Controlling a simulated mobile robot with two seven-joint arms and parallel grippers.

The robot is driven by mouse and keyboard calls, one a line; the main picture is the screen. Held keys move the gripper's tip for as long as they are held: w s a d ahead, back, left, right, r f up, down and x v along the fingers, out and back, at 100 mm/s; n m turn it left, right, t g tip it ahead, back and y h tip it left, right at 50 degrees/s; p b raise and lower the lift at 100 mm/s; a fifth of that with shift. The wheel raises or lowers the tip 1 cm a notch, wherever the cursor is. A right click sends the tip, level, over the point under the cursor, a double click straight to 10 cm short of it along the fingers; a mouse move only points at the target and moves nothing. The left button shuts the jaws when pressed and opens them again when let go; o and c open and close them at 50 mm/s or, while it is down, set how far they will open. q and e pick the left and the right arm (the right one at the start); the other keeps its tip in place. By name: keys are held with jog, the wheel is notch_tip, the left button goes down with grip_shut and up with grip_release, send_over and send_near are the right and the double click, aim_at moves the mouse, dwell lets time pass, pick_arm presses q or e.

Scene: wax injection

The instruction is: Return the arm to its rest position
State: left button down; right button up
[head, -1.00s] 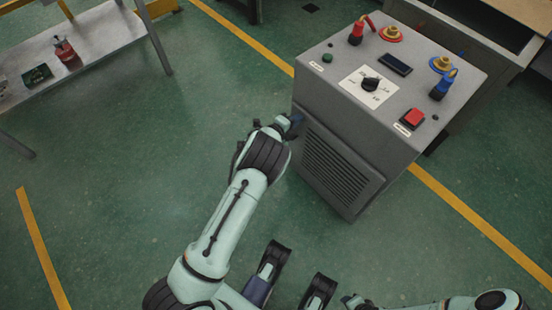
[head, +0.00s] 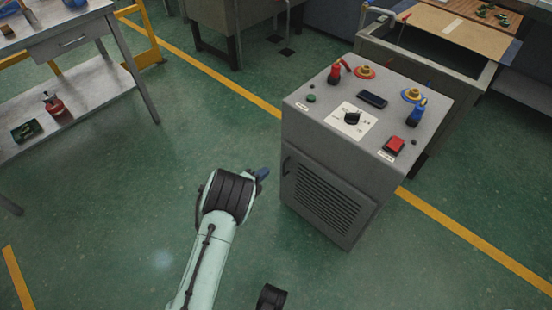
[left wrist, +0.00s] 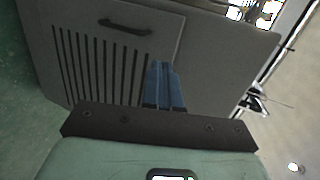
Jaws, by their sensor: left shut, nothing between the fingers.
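My left arm reaches up from the bottom of the head view. Its gripper (head: 262,173) is at the left side of the grey control cabinet (head: 330,195), below the cabinet's top. In the left wrist view the two blue fingers (left wrist: 165,88) are together with nothing between them, and the cabinet's vented front (left wrist: 105,60) is behind them. I cannot tell how wide the gap to the cabinet is. My right gripper is not in view.
The cabinet top carries a black dial (head: 352,118), a red button (head: 394,145), a green button (head: 311,99), and red and blue handled fittings. A grey table (head: 70,40) with a lower shelf stands at left. Green floor (head: 120,210) is open left of my arm.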

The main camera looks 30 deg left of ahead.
pick_arm(q)
jog(key=shift+s, duration=0.15)
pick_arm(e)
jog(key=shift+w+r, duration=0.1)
